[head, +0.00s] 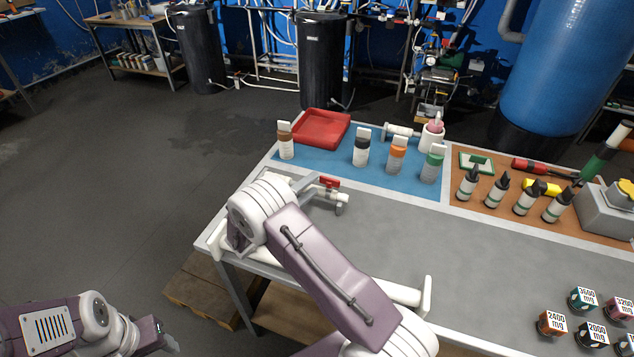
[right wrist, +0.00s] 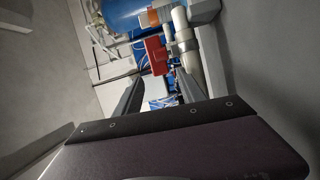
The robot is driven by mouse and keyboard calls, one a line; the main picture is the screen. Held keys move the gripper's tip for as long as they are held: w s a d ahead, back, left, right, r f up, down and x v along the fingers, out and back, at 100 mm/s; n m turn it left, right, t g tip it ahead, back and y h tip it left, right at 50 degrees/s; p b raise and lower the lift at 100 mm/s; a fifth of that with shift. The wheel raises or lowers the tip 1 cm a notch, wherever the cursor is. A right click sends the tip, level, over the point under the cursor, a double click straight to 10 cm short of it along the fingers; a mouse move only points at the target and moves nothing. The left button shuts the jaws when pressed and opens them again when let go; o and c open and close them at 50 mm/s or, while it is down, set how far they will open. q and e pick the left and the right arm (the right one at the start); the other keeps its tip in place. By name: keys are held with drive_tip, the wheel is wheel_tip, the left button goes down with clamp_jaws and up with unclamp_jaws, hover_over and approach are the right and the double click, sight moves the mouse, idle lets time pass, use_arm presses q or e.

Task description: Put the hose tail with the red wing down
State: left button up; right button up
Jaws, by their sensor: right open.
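The hose tail (head: 341,198) is a short white fitting with a red wing (head: 330,182). It is at the left end of the bench, just in front of the blue mat. My right gripper (head: 312,187) is beside it, its fingers partly hidden by my wrist. In the right wrist view, the two dark fingers (right wrist: 168,82) are apart, and the red wing (right wrist: 157,55) and white hose tail (right wrist: 184,42) show between and beyond them. I cannot tell whether the hose tail touches the bench. My left gripper (head: 166,342) is low at the lower left, away from the bench; its jaws are unclear.
The blue mat (head: 310,165) holds a red tray (head: 322,113) and several capped bottles. Dark bottles and tools stand on a brown mat (head: 505,208) at the right. Small labelled cubes (head: 583,298) sit at the lower right. The bench's grey middle (head: 440,240) is clear.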

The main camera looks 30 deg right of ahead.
drive_tip(key=v, duration=0.4)
drive_tip(key=shift+s+a, duration=0.1)
